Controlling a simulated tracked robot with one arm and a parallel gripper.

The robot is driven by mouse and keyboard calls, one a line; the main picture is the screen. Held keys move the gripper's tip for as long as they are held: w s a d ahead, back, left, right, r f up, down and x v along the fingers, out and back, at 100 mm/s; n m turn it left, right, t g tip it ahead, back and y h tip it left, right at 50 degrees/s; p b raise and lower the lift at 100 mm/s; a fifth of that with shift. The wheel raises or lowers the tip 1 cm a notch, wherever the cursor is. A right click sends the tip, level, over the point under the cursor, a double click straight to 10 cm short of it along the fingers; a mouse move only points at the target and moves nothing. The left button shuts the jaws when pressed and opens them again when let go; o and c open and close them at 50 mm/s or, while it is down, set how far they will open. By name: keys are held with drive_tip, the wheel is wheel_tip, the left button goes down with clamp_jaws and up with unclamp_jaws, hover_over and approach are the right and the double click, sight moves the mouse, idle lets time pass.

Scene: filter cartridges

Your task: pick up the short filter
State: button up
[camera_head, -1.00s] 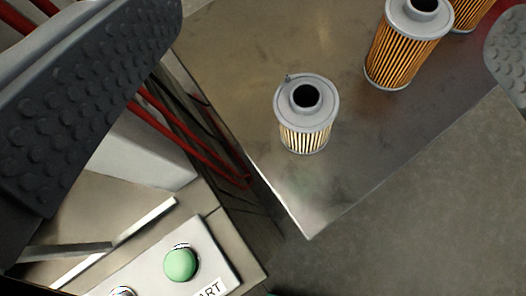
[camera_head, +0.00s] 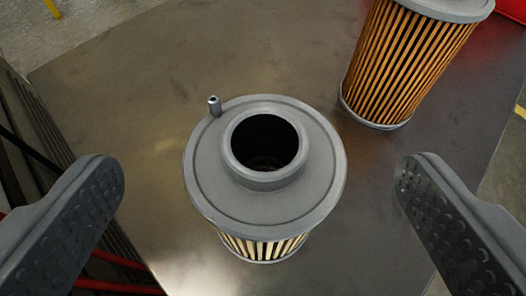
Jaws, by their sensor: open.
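The short filter (camera_head: 202,190) stands upright on a metal table in the middle of the view. It has a grey round cap with a dark central hole, a small pin at the cap's upper left edge, and pale pleats showing below. My gripper (camera_head: 262,185) is open, one dark studded finger on the left and one on the right. The filter lies between them in the picture, with a clear gap on each side. Neither finger appears to touch it. Most of the filter's body is hidden under its cap.
A taller filter (camera_head: 407,62) with orange-brown pleats stands on the table behind and to the right, partly out of frame. The metal table (camera_head: 130,75) is bare at the back left. Red cables or tubes (camera_head: 110,272) run at the lower left.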

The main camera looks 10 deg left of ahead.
sight(267, 188)
drive_tip(key=shift+x, duration=0.9)
drive_tip(key=w+f+b, duration=0.1)
drive_tip(key=w+f, duration=0.1)
drive_tip(key=w, duration=0.1)
drive_tip(key=shift+w+f, duration=0.15)
drive_tip(key=shift+f, duration=0.25)
drive_tip(key=shift+w+a+f, duration=0.15)
drive_tip(key=shift+w, duration=0.3)
drive_tip(key=c, duration=1.1)
